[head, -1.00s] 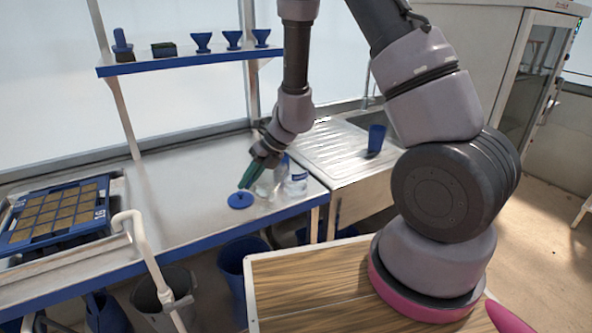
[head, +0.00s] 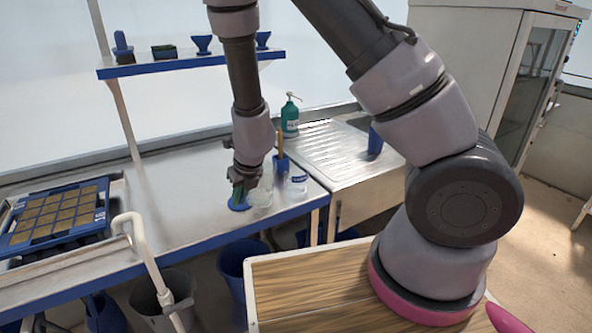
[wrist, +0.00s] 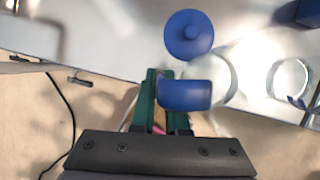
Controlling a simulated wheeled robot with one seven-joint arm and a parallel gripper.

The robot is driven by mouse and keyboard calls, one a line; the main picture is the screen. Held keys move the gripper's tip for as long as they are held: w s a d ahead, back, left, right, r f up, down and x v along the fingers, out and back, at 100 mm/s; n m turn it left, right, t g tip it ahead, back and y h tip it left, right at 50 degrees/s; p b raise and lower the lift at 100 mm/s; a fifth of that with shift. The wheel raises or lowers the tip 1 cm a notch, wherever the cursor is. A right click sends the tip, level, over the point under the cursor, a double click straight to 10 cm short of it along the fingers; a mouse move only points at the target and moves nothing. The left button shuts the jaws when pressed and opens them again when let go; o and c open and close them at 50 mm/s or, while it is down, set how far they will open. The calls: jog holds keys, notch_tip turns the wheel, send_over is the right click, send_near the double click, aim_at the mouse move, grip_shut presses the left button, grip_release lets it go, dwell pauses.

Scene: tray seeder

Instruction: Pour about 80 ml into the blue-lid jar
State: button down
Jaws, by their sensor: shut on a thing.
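My gripper (head: 238,190) has green fingers and points down just above the blue disc. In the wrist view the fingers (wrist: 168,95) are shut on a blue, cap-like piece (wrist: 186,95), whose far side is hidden. The round blue disc (head: 240,204), with a small raised middle, lies on the bench; it also shows in the wrist view (wrist: 189,36). A clear jar (head: 262,197) stands just right of my gripper, partly hidden; it also shows in the wrist view (wrist: 225,75). Another clear jar (head: 298,183) with a blue and white label stands farther right. Liquid levels are unclear.
A blue cup (head: 281,162) with a brown handle in it and a green pump bottle (head: 290,118) stand behind the jars. The sink drainer (head: 335,150) is right. A seed tray (head: 55,215) is far left. The bench between is clear.

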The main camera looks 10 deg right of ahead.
jog(key=shift+s+a+f+t+h, duration=0.2)
jog(key=shift+f+t+h, duration=0.1)
jog(key=shift+f+h, duration=0.15)
jog(key=shift+f, duration=0.1)
dwell(0.7)
